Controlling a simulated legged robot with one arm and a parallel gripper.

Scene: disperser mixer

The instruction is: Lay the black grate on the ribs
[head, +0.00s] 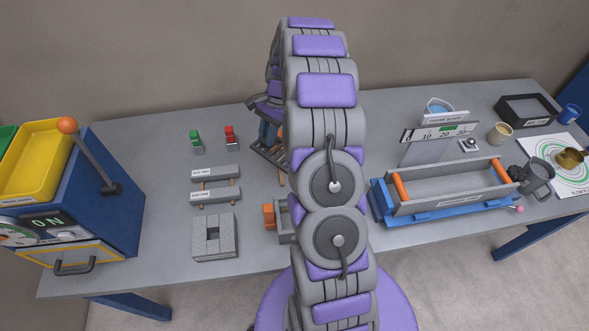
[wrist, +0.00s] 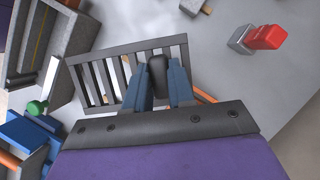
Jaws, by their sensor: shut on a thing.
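My gripper (wrist: 158,78) has its blue fingers closed on the dark knob of the black grate (wrist: 102,80). The grate is a slatted frame and extends left of the fingers in the wrist view. In the head view the grate (head: 266,154) shows just left of my arm, over the grey table, partly hidden by the arm. I cannot tell how high it is above the table. Two grey labelled bars (head: 215,172) joined by thin orange rods lie left of it; their labels are too small to read, and I cannot tell whether they are the ribs.
A green-topped block (head: 196,141) and a red-topped block (head: 230,135) stand at the back. A grey square block with a slot (head: 214,238) lies in front. A blue-based trough (head: 450,190) is at right. A blue machine with a lever (head: 110,190) is at left.

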